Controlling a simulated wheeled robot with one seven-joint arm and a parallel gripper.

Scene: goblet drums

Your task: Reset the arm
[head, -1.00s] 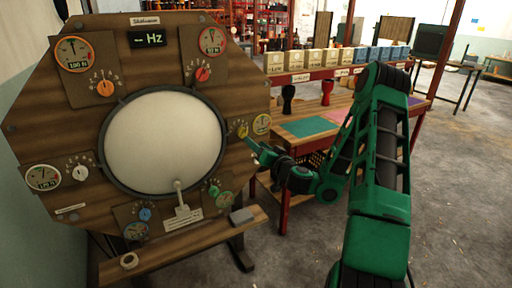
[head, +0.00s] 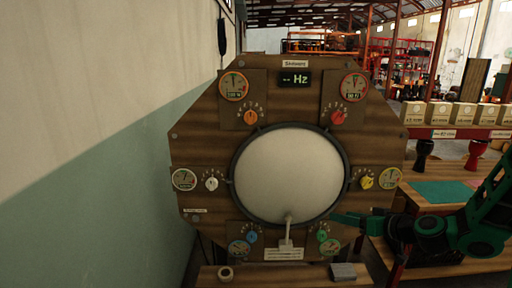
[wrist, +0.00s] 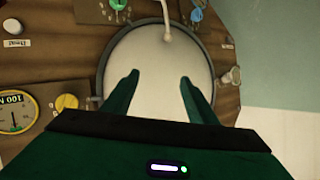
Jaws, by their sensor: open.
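My gripper (wrist: 160,88) is open and empty in the wrist view, its two green fingers apart in front of the pale round drum face (wrist: 140,52). In the head view my green arm (head: 470,235) comes in from the right, and the gripper (head: 345,217) reaches the lower right side of the drum face (head: 288,175). The face sits in a wooden octagonal panel (head: 215,135). Whether the gripper touches the panel cannot be told.
The panel carries several dials and coloured knobs, including a yellow knob (head: 366,182) near my gripper. A shelf (head: 250,276) below holds a roll (head: 225,273) and a grey block (head: 343,271). A workbench (head: 408,200) with goblet drums stands at right. A wall (head: 110,160) closes the left.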

